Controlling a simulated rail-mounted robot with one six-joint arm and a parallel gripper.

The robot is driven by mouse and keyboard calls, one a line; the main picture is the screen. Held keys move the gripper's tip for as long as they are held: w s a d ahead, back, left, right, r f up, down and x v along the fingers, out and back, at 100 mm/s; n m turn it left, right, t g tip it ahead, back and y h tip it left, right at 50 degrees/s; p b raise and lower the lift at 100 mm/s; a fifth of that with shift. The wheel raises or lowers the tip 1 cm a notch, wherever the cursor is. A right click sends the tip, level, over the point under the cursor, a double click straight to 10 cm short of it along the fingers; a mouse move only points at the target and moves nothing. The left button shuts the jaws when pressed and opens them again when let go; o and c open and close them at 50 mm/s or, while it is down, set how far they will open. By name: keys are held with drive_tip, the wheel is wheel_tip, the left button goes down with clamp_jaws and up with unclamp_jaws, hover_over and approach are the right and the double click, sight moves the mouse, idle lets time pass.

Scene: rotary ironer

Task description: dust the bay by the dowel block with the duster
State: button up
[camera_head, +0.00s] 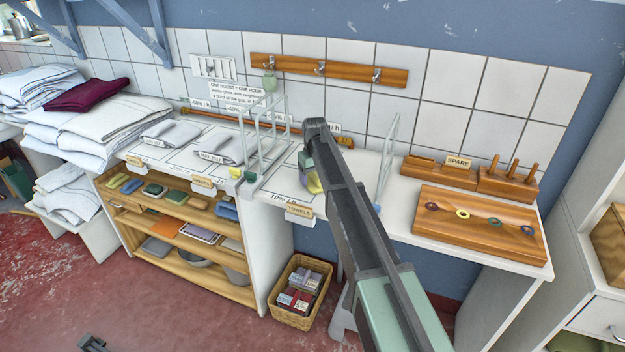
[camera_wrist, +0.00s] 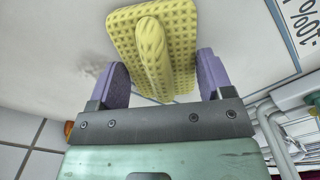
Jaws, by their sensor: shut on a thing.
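The duster, a yellow waffle-textured pad with a rounded grip, is in front of my gripper (camera_wrist: 158,75) in the wrist view (camera_wrist: 182,72). I cannot tell whether the pad touches the counter. A grey dusty smudge (camera_wrist: 98,70) lies left of the pad. A wooden block with upright dowels (camera_head: 508,184) stands at the right.
A wire frame (camera_head: 265,125) stands left of my gripper and another (camera_head: 388,160) to its right. A wooden board with coloured rings (camera_head: 480,222) lies at the right. Folded cloths (camera_head: 225,148) lie in marked bays. A basket (camera_head: 300,292) sits on the floor.

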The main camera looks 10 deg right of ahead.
sight(310, 186)
drive_tip(key=shift+w+d+r, duration=0.1)
drive_tip(key=shift+w+d, duration=0.6)
drive_tip(key=shift+w, duration=0.4)
drive_tip(key=shift+w+d+f, duration=0.1)
drive_tip(key=shift+w+d, duration=0.55)
drive_tip(key=shift+w, duration=0.45)
drive_tip(key=shift+w+d+r, duration=0.1)
drive_tip(key=shift+w+d, duration=0.6)
drive_tip(key=shift+w, duration=0.4)
drive_tip(key=shift+s+a, duration=0.45)
drive_tip(key=shift+s, duration=0.35)
drive_tip(key=shift+s+a, duration=0.45)
drive_tip(key=shift+s, duration=0.35)
drive_tip(key=shift+s+a, duration=0.7)
drive_tip(key=shift+s, duration=0.4)
drive_tip(key=shift+s+a, duration=0.7)
drive_tip(key=shift+s, duration=0.45)
drive_tip(key=shift+s+a, duration=0.7)
drive_tip(key=shift+s, duration=0.4)
wheel_tip(310, 186, up, 6)
drive_tip(key=p, duration=0.6)
drive_tip(key=shift+w, duration=0.1)
